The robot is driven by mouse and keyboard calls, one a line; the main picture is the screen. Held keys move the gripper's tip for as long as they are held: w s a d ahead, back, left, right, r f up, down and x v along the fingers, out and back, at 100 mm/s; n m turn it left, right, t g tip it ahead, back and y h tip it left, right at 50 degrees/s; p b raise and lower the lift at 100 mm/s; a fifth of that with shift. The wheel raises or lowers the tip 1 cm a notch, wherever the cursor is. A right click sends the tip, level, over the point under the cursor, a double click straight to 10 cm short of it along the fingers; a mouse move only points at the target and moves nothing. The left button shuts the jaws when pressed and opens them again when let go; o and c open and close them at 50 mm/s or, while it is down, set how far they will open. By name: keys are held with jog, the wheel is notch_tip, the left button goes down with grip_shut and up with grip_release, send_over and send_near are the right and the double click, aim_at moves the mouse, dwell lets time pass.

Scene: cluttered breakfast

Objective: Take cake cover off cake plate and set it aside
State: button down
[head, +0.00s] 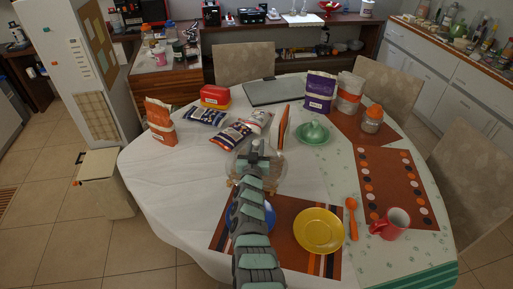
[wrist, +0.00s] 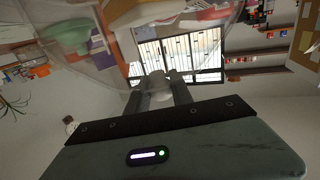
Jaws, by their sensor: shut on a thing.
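My gripper (head: 258,147) is above the middle of the table, with the arm reaching in from the front. In the wrist view my gripper (wrist: 158,88) is shut on the knob of the clear cake cover (wrist: 105,75). The cover's see-through wall spreads across the upper part of that view. In the head view the clear cover (head: 243,160) is faint and partly hidden behind my arm. A bit of tan, wood-like surface, perhaps the cake plate (head: 231,181), shows beside my arm. I cannot tell whether the cover touches the plate.
A blue plate (head: 236,217) and yellow plate (head: 318,231) lie in front, with an orange spoon (head: 351,218) and red mug (head: 391,224). The white tablecloth at left (head: 185,180) is clear.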

notch_tip(320, 180, up, 19)
jog(key=p, duration=1.2)
